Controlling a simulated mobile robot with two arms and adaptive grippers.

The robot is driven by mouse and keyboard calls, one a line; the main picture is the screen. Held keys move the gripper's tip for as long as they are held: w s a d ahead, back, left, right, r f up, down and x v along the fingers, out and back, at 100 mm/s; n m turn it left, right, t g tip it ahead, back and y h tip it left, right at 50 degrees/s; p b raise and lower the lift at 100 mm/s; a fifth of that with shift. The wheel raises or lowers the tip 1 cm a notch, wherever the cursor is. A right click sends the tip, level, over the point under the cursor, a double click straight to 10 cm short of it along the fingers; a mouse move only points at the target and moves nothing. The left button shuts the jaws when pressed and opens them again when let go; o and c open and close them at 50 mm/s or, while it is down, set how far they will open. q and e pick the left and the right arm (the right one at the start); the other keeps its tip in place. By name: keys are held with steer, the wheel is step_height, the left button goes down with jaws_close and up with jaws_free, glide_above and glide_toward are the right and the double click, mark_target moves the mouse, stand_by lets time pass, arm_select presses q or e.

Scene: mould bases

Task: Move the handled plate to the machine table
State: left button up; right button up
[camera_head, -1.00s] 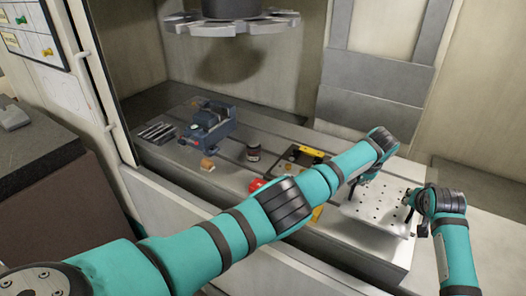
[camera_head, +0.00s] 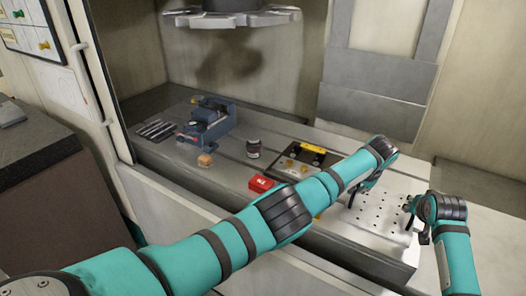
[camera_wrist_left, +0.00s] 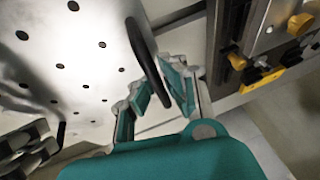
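The handled plate (camera_head: 378,213) is a pale metal plate with rows of small holes, lying flat at the right end of the machine table (camera_head: 225,170). It fills the upper left of the left wrist view (camera_wrist_left: 70,75). My left gripper (camera_head: 364,187) is at its left side. In the left wrist view my left gripper's fingers (camera_wrist_left: 163,88) are apart, with the black handle (camera_wrist_left: 146,55) running between them. I see a gap beside the handle. My right gripper (camera_head: 409,212) is at the plate's right edge, by the other handle (camera_wrist_left: 61,134); its finger closure is too small to tell.
A dark tray with yellow parts (camera_head: 300,158) lies left of the plate. A round tool carousel (camera_head: 232,18) hangs above.

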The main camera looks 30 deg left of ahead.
arm_select(q)
steer(key=o, duration=0.4)
steer(key=shift+r, duration=0.25)
arm_select(e)
steer(key=o, duration=0.3)
steer(key=shift+s+r, duration=0.15)
arm_select(q)
steer(key=shift+o, duration=0.2)
steer(key=shift+d+r, duration=0.1)
steer(key=shift+r, duration=0.05)
steer(key=shift+s+r, duration=0.1)
steer(key=shift+r, duration=0.15)
steer(key=v, duration=1.1)
steer(key=shift+s, duration=0.15)
arm_select(e)
steer(key=v, duration=1.2)
steer(key=shift+a, duration=0.1)
